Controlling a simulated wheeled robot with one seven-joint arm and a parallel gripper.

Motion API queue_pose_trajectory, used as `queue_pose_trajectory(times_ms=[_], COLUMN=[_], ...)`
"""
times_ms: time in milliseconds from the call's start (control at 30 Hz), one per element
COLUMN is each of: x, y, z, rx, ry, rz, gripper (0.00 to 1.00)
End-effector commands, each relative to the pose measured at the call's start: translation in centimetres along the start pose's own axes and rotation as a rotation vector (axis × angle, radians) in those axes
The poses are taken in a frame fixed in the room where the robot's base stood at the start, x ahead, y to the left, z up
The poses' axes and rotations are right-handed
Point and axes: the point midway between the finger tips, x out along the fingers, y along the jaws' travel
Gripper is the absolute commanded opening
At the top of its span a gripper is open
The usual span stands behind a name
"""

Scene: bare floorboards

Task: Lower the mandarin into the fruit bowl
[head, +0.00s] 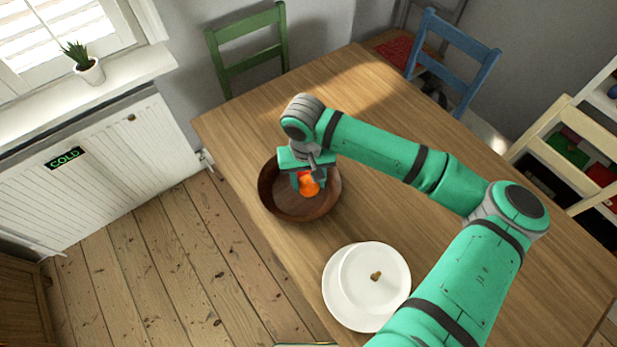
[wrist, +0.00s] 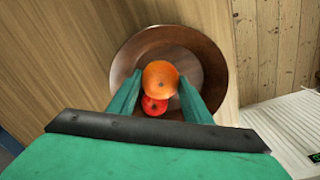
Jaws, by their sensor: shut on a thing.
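The mandarin (head: 309,187) is a small orange fruit between the fingers of my gripper (head: 308,181). It also shows in the wrist view (wrist: 160,77), where my gripper (wrist: 160,92) has a finger on each side of it. The fruit bowl (head: 282,201) is round and dark brown and stands on the wooden table, directly under my gripper; its rim surrounds the fruit in the wrist view (wrist: 205,62). A red fruit (wrist: 154,105) lies beside or below the mandarin, partly hidden by it. I cannot tell how far the mandarin is above the bowl's floor.
White plates (head: 340,308) are stacked near the table's front edge, with a small brown piece (head: 376,276) on top. A green chair (head: 247,50) and a blue chair (head: 455,45) stand behind the table (head: 235,125). The tabletop around the bowl is clear.

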Motion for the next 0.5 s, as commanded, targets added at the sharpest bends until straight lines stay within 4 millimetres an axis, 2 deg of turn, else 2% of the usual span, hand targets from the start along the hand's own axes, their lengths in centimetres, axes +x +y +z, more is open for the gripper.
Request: queue_pose_trajectory(times_ms=[500], x=[2.1], y=[0.0], z=[0.0], rx=[0.000], ry=[0.000], rz=[0.001], gripper=[0.21])
